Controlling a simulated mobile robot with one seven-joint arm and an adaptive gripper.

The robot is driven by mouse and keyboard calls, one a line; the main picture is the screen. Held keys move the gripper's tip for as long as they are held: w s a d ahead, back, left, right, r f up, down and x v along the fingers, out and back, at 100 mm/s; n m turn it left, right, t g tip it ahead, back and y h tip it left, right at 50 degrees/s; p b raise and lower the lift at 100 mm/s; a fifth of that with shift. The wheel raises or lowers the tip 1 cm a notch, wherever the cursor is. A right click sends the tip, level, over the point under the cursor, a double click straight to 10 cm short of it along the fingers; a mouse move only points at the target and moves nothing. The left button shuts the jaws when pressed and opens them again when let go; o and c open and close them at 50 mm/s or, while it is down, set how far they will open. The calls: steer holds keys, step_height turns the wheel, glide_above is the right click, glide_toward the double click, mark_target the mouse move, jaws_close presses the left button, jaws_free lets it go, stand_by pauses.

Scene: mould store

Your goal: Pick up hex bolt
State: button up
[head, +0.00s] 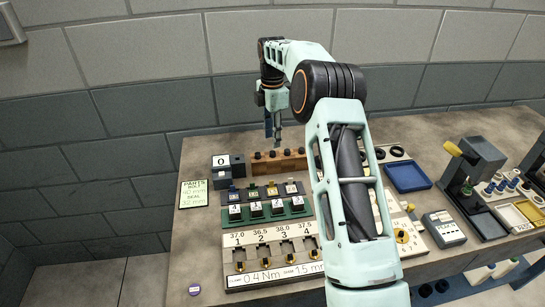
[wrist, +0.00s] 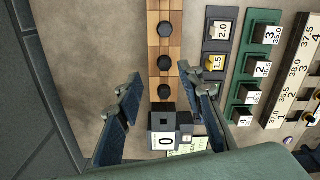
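Black hex bolts with six-sided heads sit in a row in a wooden block (head: 281,166) near the back of the bench. In the wrist view the heads show from above on the block (wrist: 153,48): one hex bolt (wrist: 165,28), another hex bolt (wrist: 165,63), and a nearer hex bolt (wrist: 164,92). My gripper (head: 277,142) points down over the block in the head view. In the wrist view my gripper (wrist: 160,73) is open, its fingers spread to either side of the block's row, with nothing between them that looks held. The bolt shanks are hidden in the block.
A dark block marked 0 (head: 221,171) stands left of the wooden block. Labelled dark pieces on a green rack (head: 293,217) and a numbered gauge board (head: 310,255) lie in front. A blue tray (head: 407,178) and a dark press (head: 472,165) are to the right.

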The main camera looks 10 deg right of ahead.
mark_target(273, 151)
steer(key=f, duration=0.4)
steer(key=shift+s+p, duration=0.4)
steer(key=shift+f, duration=0.55)
steer(key=shift+w, duration=0.1)
jaws_close()
